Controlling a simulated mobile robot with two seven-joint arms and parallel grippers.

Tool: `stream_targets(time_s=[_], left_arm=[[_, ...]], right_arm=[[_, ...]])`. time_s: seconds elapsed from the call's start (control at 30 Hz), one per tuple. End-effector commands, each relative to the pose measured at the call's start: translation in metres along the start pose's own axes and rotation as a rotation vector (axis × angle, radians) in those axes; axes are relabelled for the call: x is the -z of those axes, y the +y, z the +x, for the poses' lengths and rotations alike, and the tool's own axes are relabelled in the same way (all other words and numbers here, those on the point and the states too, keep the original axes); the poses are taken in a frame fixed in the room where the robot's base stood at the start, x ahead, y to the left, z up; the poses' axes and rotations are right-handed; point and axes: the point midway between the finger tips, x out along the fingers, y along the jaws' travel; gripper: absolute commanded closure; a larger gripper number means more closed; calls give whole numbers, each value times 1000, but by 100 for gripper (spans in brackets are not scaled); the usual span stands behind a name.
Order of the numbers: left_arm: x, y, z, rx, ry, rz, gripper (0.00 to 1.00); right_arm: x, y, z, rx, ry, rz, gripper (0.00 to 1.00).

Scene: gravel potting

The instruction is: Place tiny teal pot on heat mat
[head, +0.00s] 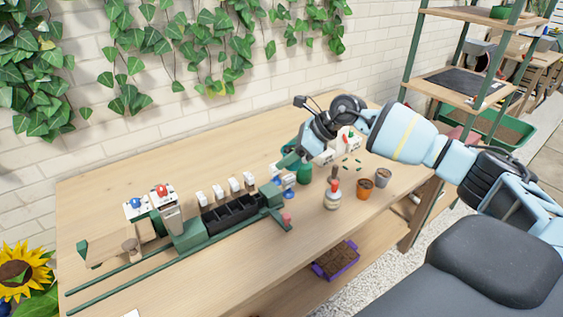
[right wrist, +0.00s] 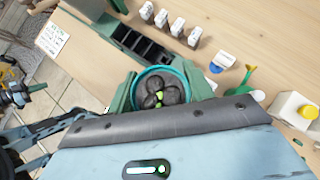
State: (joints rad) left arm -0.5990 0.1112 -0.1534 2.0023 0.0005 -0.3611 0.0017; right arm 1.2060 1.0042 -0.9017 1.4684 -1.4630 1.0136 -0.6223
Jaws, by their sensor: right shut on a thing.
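The tiny teal pot (right wrist: 188,76) holds dark stones and a small green plant. My right gripper (right wrist: 160,92) is shut on it, one finger on each side of the rim. In the head view the right gripper (head: 291,158) is low over the back middle of the workbench, and the pot is mostly hidden there. I cannot tell whether the pot touches the bench. A flat black mat (head: 462,82), which looks like the heat mat, lies on the middle shelf of the rack at upper right, far from the gripper. My left gripper is not in view.
A black compartment tray (head: 232,214) in a green rail fixture stands left of the gripper. A red-topped bottle (head: 333,197), an orange pot (head: 364,189) and a grey pot (head: 382,178) stand to its right. The shelf rack has green posts (head: 411,50).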

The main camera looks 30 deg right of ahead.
Motion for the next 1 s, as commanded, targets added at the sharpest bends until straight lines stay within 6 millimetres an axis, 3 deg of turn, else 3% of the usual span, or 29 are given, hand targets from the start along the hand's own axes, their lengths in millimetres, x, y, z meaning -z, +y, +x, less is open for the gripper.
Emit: stream_targets(time_s=[0.03, 0.07, 0.37, 0.57, 0.8, 1.0], left_arm=[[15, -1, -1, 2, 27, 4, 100], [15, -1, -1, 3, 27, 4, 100], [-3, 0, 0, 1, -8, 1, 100], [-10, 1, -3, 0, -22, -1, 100], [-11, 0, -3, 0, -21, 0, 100], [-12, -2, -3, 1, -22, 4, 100]], right_arm=[[-15, 0, -14, 6, -9, -7, 77], [-14, 3, -10, -2, -6, -8, 77], [1, 52, 31, -77, 1, -69, 77], [10, 98, 56, -131, 0, -119, 77], [33, 169, 80, -174, -3, -159, 77], [61, 207, 79, -147, -3, -136, 77]])
